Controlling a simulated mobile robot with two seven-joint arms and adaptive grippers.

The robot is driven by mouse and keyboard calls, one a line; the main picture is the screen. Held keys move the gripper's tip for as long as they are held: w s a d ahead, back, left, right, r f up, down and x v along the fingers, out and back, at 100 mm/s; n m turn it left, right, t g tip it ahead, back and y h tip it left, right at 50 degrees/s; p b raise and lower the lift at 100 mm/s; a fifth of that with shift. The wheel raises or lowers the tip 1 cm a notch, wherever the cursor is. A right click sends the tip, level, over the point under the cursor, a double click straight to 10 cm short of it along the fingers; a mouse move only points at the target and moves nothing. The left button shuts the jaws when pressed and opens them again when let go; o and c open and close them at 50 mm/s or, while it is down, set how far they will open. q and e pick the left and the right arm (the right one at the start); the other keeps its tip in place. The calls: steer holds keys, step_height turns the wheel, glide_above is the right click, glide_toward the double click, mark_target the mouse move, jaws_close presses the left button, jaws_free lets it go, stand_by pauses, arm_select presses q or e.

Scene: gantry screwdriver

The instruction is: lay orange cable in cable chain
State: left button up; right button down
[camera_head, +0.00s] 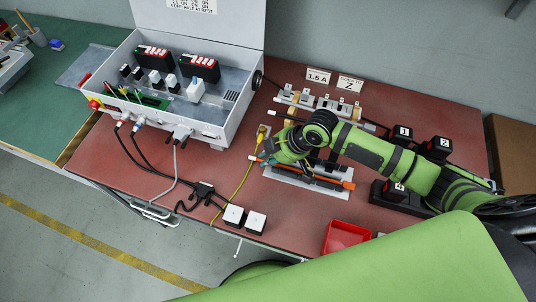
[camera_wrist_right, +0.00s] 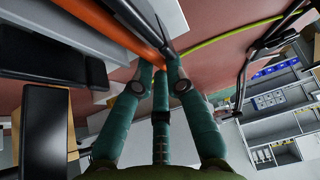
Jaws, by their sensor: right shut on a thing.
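The orange cable (camera_head: 332,180) lies along a pale metal rail (camera_head: 312,187) with dark parts beside it, in the middle of the red table. My right gripper (camera_head: 262,160) is at the left end of this rail, its fingers partly hidden by its own wrist. In the right wrist view, the gripper's teal fingers (camera_wrist_right: 163,66) close together on the orange cable (camera_wrist_right: 112,26), near its visible end. A dark segmented strip (camera_wrist_right: 135,14), possibly the cable chain, runs close beside the cable. I cannot tell how much cable lies inside it. My left gripper is out of view.
A yellow cable (camera_head: 241,184) runs left of my right gripper. An open grey control box (camera_head: 190,95) stands at the back left. Black numbered blocks (camera_head: 438,147) stand at the right, and a red bin (camera_head: 345,237) at the front.

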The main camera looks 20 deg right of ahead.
steer(key=shift+s+f, duration=0.1)
steer(key=c, duration=1.2)
jaws_free()
